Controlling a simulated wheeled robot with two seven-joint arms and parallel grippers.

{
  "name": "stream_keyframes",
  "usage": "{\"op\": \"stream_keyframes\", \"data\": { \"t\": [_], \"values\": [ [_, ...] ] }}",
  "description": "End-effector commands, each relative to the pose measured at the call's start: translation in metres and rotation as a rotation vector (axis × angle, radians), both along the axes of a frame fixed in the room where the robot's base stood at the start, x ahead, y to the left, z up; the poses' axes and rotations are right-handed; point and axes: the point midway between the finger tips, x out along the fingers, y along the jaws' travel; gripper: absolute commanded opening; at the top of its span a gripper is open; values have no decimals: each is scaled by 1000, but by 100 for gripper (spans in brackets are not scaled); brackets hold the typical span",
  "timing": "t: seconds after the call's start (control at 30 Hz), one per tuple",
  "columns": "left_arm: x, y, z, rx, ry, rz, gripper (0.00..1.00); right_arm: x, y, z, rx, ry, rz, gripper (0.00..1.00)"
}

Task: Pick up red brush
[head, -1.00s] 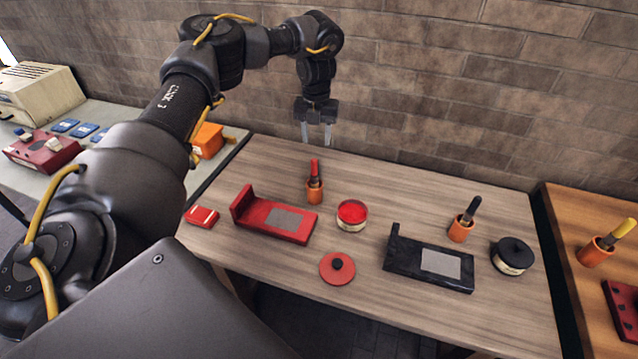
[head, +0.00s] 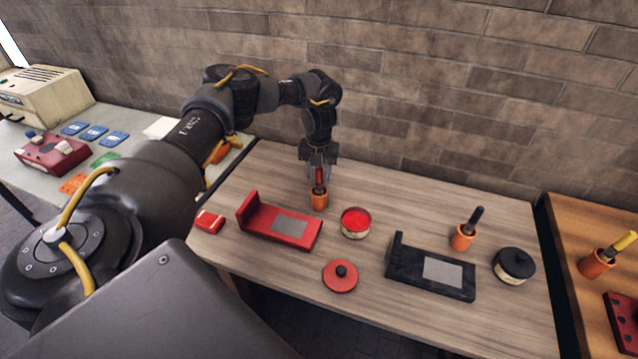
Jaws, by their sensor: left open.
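The red brush (head: 320,179) stands upright in an orange cup (head: 319,200) near the back of the wooden table, its red handle pointing up. My left gripper (head: 319,174) is open and points down at the brush handle. Its fingers are around or just behind the handle; I cannot tell which. The bristles are hidden inside the cup. My right gripper is not in the picture.
Close by are a red bracket (head: 262,216), a red open tin (head: 355,222), a red lid (head: 341,276) and a small red box (head: 209,221). To the right are a black bracket (head: 405,262), a black-handled brush (head: 473,220) and a black tin (head: 513,263).

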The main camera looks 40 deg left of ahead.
Motion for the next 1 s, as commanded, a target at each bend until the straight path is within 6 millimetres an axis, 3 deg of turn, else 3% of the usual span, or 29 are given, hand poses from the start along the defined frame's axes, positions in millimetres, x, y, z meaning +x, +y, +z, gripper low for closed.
{"op": "stream_keyframes", "data": {
  "t": [0.3, 0.67, 1.0],
  "values": [
    [0, 0, -8, -1, 0, -1, 45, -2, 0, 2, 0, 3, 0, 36],
    [0, 0, -8, 0, 0, 0, 0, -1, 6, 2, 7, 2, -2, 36],
    [1, 0, -1, -1, -3, 0, 0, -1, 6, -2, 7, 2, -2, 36]
  ]
}}
